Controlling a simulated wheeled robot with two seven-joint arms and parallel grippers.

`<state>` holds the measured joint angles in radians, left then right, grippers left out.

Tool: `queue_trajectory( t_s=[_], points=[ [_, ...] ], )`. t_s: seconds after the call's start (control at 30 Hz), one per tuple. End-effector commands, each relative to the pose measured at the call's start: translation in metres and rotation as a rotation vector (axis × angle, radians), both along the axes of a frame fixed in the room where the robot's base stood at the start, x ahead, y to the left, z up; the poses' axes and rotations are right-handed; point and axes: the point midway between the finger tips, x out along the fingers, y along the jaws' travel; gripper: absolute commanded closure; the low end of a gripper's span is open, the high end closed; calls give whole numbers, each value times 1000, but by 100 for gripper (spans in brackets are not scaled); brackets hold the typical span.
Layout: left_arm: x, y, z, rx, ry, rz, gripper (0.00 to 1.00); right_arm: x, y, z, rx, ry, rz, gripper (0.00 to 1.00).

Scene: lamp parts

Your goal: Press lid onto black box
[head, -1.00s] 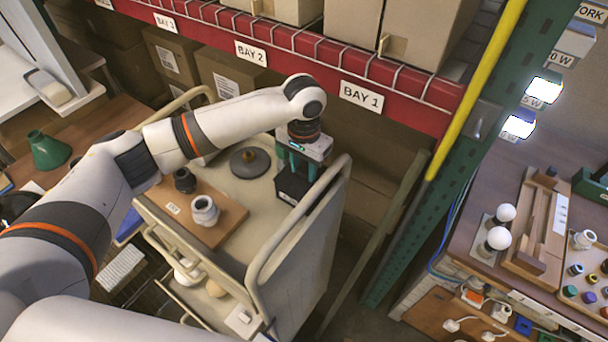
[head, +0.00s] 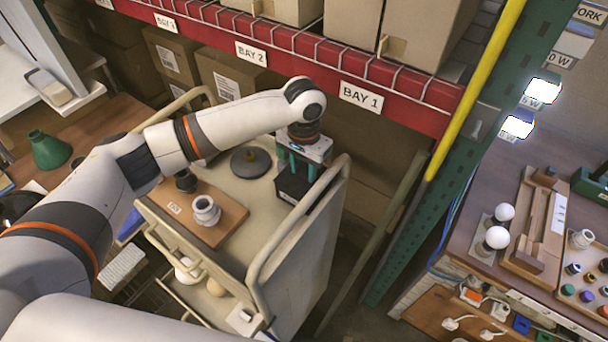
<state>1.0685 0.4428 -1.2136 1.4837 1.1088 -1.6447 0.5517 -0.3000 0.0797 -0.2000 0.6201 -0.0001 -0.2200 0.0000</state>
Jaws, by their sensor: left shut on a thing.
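The black box (head: 289,188) stands at the right end of the cart's top, near the push handle. My left gripper (head: 296,168) points down over it, with its teal fingers at the top of the box. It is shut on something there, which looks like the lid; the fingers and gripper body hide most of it. I cannot tell whether the lid is fully seated. My right gripper is out of view.
The cart top (head: 258,215) also holds a round grey base (head: 250,162) and a wooden board (head: 228,222) with a white socket (head: 206,210) and a dark socket (head: 186,181). The cart handle (head: 262,262) rises close beside the box. Red shelving (head: 400,108) stands behind.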

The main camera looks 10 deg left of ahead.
Motion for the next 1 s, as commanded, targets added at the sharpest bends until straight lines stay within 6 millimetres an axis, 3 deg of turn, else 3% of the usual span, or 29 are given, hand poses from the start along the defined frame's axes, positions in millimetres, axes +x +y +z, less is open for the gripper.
queue_trajectory(
  t_s=[0.37,0.4,0.53,0.83,1.0],
  points=[
    [-1,0,-2,1,2,-1,92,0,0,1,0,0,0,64],
    [-1,0,-2,1,2,-1,58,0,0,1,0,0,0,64],
    [-1,0,-1,1,2,-1,39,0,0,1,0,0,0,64],
    [0,0,1,0,0,0,39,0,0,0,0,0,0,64],
    [1,-1,19,-2,-2,-2,39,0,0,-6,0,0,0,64]
  ],
)
